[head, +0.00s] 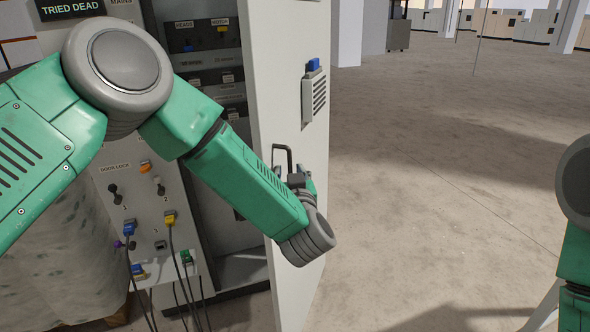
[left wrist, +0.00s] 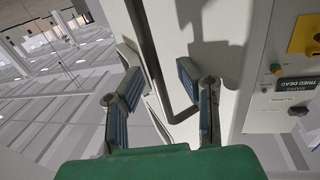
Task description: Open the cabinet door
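The white cabinet door (head: 290,90) stands ajar, with the dark inside of the cabinet (head: 215,170) showing to its left. A dark bar handle (head: 284,152) is on the door's face. My left gripper (head: 303,183) is at the handle, partly hidden behind my own wrist. In the left wrist view, my left gripper (left wrist: 158,76) has its two fingers apart, with the handle (left wrist: 152,65) running between them. I cannot tell whether a finger touches it. My right arm shows at the right edge of the head view, but its gripper is out of view.
A front panel with switches and plugged cables (head: 140,200) stands left of the opening. A vented box with a blue top (head: 314,92) sits on the door above the handle. The concrete floor (head: 430,170) right of the door is clear.

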